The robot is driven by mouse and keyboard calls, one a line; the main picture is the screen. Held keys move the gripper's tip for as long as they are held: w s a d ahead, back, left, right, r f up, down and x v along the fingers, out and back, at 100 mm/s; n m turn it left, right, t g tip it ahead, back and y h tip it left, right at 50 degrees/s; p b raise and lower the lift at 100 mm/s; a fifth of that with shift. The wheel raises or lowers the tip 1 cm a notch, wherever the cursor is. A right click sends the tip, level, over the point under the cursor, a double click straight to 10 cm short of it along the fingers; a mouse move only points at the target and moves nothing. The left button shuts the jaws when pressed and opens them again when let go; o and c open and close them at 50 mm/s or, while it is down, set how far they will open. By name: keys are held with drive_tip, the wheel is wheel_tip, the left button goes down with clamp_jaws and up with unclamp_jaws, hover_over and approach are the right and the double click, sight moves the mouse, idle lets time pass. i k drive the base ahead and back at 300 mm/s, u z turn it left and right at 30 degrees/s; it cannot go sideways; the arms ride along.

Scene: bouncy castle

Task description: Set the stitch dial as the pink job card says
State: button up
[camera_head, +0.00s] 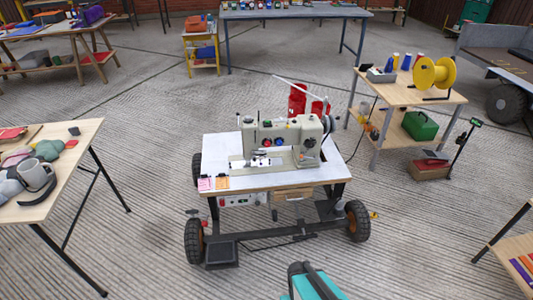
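A pale sewing machine (284,130) stands on a white-topped wheeled table (230,150) in the middle of the view. Small round dials show on its front: one with red and blue parts (267,142) near the centre, and a dark one (310,142) on the right pillar. I cannot tell which is the stitch dial, and their settings are too small to read. The pink job card (205,184) lies at the table's front left edge, beside an orange card (222,183). Its writing is not legible. My gripper's fingers are not in view.
A teal and black part shows at the bottom edge, probably mine. A left table (75,150) holds mugs and cloths. A right stand (415,97) holds a yellow reel (436,73). Black wheels (194,242) flank the sewing table. Ribbed floor in front is mostly clear.

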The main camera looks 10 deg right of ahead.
sight(311, 144)
drive_tip(key=k, duration=0.65)
drive_tip(key=u, duration=0.45)
drive_tip(key=i, duration=1.1)
drive_tip(key=u, duration=0.25)
